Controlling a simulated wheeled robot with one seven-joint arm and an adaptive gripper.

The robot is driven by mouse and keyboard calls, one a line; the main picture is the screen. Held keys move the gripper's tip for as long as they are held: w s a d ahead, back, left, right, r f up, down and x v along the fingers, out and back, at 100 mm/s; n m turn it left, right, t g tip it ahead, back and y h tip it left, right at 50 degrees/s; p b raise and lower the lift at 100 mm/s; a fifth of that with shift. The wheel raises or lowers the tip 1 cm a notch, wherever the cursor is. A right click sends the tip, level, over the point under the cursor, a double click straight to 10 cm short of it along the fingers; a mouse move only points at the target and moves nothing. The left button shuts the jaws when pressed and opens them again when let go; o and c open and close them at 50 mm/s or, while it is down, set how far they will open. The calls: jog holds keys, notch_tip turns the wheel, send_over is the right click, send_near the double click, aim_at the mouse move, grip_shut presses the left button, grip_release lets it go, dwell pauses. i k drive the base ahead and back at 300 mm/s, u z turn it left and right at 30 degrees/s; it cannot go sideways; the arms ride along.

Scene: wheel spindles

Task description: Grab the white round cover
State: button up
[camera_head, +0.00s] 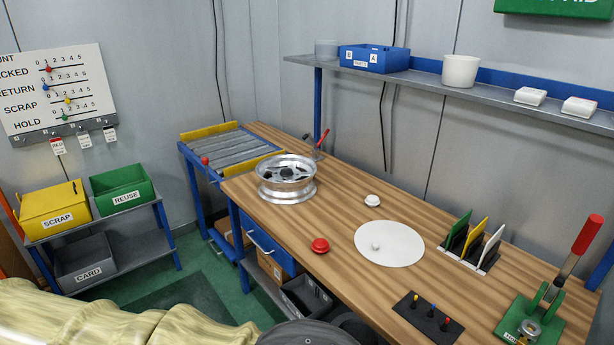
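A large flat white round disc (408,251) lies on the wooden workbench, right of centre, with a small pale knob (376,246) on it, left of its middle. A smaller white round knob-like piece (372,200) sits on the bench behind the disc, apart from it. I cannot tell from the view alone which of the two is called the cover. Nothing covers either one. My gripper is not in view.
A silver wheel rim (287,180) and a red round knob (320,245) are on the bench (340,200) left of the disc. A card rack (468,255), a black peg block (428,318) and a green red-handled clamp (535,315) stand right. A shelf (430,80) hangs behind.

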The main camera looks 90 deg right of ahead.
aim_at(390, 244)
jog(key=i, duration=0.35)
jog(key=z, duration=3.55)
jog(key=k, duration=0.5)
jog(key=u, duration=1.6)
jog(key=i, duration=1)
jog(key=z, duration=1.45)
